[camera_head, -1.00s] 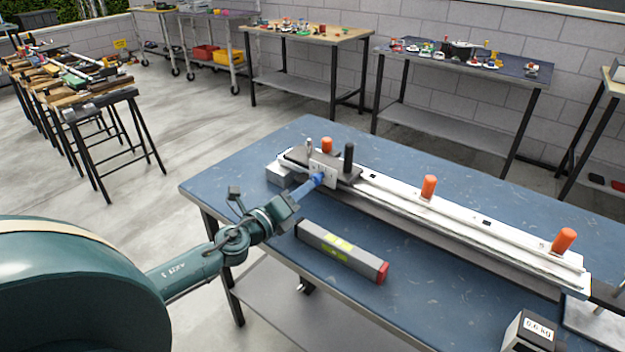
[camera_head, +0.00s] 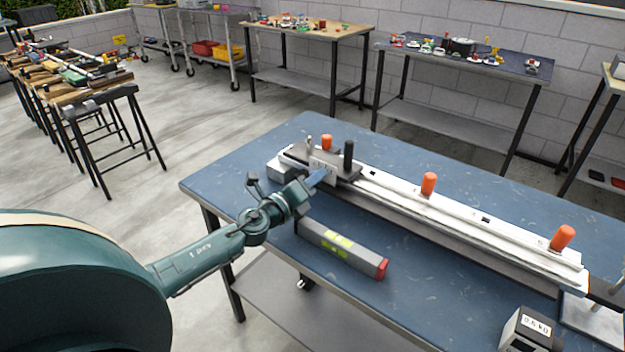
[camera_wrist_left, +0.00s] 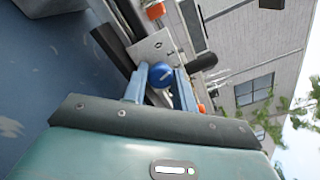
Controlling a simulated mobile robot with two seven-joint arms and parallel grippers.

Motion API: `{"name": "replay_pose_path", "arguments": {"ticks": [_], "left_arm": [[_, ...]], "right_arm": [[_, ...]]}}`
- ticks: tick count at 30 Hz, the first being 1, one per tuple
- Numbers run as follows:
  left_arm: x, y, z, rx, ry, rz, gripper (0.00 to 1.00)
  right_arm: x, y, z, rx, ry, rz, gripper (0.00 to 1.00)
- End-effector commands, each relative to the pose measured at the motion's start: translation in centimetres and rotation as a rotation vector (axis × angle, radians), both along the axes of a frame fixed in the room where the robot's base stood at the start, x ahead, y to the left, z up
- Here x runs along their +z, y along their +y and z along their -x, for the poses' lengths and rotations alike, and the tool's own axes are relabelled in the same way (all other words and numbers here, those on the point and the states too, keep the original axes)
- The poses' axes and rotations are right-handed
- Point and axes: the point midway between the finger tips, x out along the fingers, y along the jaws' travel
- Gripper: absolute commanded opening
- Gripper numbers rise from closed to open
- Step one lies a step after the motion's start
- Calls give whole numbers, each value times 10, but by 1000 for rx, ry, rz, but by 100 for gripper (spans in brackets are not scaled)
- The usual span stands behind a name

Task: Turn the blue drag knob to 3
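The blue knob (camera_wrist_left: 161,75) is on a pale plate (camera_wrist_left: 153,45) at the end of the long white rail. In the wrist view it has a light line across its face. My left gripper (camera_wrist_left: 160,80) is at the knob, with one blue finger on each side and a small gap at each side. It looks open. In the head view my left gripper (camera_head: 318,178) reaches the plate (camera_head: 323,166) and hides the knob. The marks on the plate are too small to read. My right gripper is not in view.
The white rail (camera_head: 460,218) with orange handles (camera_head: 428,183) crosses the blue table (camera_head: 240,180). A black upright handle (camera_head: 348,157) stands near the plate. A grey bar with a red end (camera_head: 342,248) lies in front. A marked weight (camera_head: 530,330) is at front right.

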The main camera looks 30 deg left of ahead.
Motion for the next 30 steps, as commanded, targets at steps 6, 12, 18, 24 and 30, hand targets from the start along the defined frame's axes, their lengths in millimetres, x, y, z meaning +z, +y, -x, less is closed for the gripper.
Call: {"name": "replay_pose_path", "arguments": {"ticks": [6,12,18,24,30], "left_arm": [[0,0,0,0,0,-1,4],[0,0,0,0,-2,-29,4],[0,0,0,1,-9,-126,4],[0,0,0,-1,-22,-289,4],[0,0,0,-1,-37,-480,4]], "right_arm": [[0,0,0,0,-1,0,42],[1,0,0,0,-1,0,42],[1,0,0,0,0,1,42],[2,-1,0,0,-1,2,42],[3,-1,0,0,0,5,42]]}}
